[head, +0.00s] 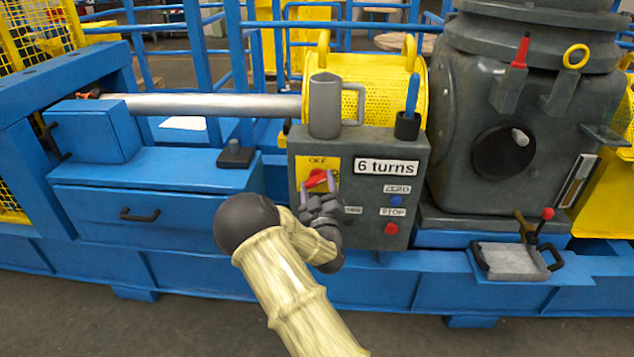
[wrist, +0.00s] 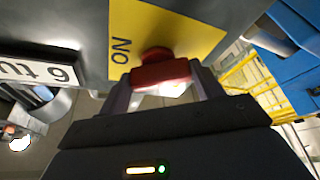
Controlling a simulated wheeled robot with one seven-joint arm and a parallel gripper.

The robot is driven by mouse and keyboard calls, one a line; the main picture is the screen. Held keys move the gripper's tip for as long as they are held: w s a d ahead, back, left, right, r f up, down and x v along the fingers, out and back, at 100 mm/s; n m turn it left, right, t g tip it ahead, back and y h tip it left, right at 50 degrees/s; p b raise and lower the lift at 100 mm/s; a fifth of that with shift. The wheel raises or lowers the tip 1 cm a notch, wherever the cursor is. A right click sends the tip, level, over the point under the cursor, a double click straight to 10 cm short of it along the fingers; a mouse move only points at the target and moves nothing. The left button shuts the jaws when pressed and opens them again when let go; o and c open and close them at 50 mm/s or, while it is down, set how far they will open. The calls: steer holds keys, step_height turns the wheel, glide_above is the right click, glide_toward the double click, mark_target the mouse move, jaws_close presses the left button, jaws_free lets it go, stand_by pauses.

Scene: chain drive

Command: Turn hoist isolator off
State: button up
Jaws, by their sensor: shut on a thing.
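The hoist isolator is a red rotary knob (head: 316,179) on a yellow plate (head: 305,163) on the front of the grey control box (head: 352,150). The plate reads OFF above the knob in the head view. In the wrist view the red knob (wrist: 161,73) sits between my two fingers, with the word ON on the yellow plate (wrist: 190,35) beside it. My gripper (head: 318,184) is shut on the knob, and the fingers lie along its two sides. The gripper and wrist hide the lower part of the plate in the head view.
The box also carries a "6 turns" label (head: 386,168), a blue button (head: 396,201) and a red stop button (head: 391,229). A grey mug (head: 324,105) and a black cup (head: 407,127) with a blue-handled tool stand on top. Blue drawers (head: 135,212) lie to the left.

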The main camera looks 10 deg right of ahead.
steer(key=n+y+p, duration=0.2)
steer(key=n, duration=0.2)
steer(key=shift+r+n+g, duration=0.1)
steer(key=shift+n+g, duration=0.3)
steer(key=n+g+y+p, duration=0.1)
steer(key=n+p, duration=0.2)
steer(key=n, duration=0.1)
steer(key=shift+s+d+r, duration=0.1)
steer(key=n+g+p, duration=0.1)
steer(key=n+p, duration=0.1)
steer(key=n, duration=0.1)
steer(key=shift+n+g+y+p, duration=0.4)
steer(key=shift+n, duration=0.2)
steer(key=o, duration=0.8)
steer(key=shift+o, duration=0.9)
